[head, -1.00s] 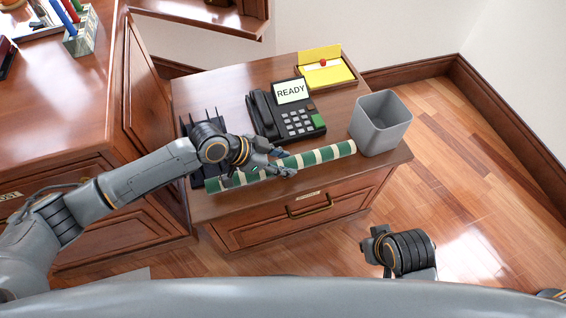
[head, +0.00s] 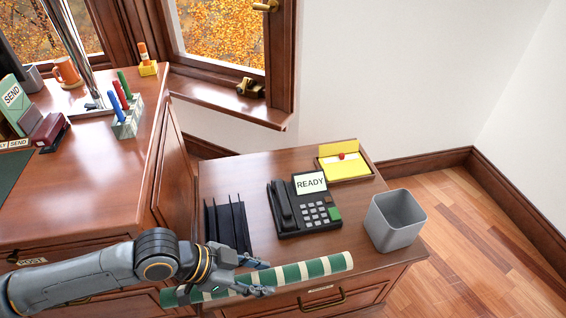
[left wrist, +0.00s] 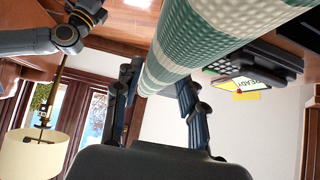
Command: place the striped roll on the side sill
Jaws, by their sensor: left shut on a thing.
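The striped roll (head: 318,267), green with cream bands, is in my left gripper (head: 268,278). The fingers are shut around it near its left-middle part, and they hide some of it. In the head view it crosses the front edge of the low cabinet; whether it touches the top is hard to tell. In the left wrist view the roll (left wrist: 190,45) runs between the fingers (left wrist: 158,105). The side sill (head: 200,92) is the brown wooden ledge under the window, behind the cabinet. My right gripper is out of the head view.
On the low cabinet (head: 265,170) stand a black phone (head: 290,215), a black file rack (head: 228,228), a yellow note box (head: 345,165) and a grey bin (head: 395,220). A small brass object (head: 249,88) sits on the sill's right part. The desk holds a pen holder (head: 127,120).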

